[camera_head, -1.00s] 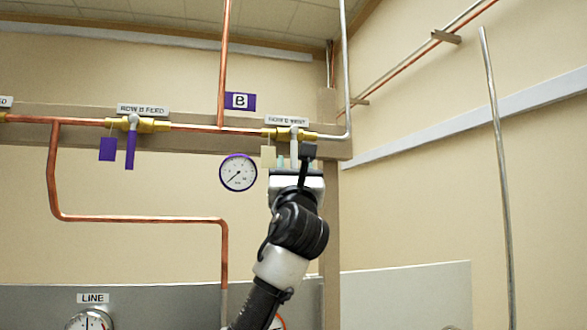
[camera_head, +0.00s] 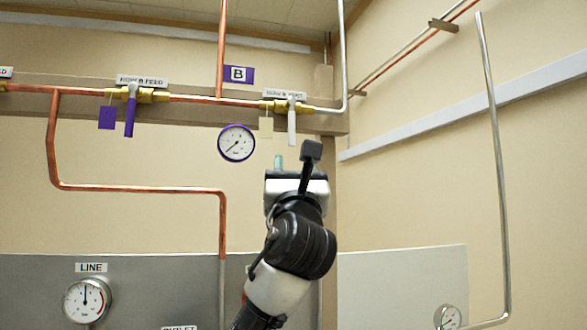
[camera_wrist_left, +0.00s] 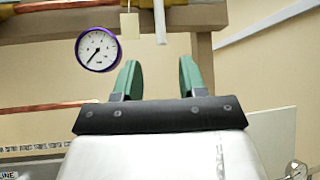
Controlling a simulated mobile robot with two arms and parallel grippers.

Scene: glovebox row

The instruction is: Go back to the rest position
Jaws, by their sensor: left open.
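My left gripper (camera_head: 294,163) is in the middle of the head view, below the valve with the white handle (camera_head: 291,122) on the copper pipe. In the left wrist view its two green fingers (camera_wrist_left: 156,80) stand wide apart with nothing between them. The white handle points straight down and also shows in the wrist view (camera_wrist_left: 160,20), above the fingers and apart from them. My wrist hides part of the wall behind it. My right gripper is not seen.
A purple-handled valve (camera_head: 130,112) and a purple-rimmed gauge (camera_head: 236,143) are to the left of my gripper. A LINE gauge (camera_head: 86,300) is on the grey panel (camera_head: 150,275) below. A bent steel pipe (camera_head: 494,150) runs along the right wall.

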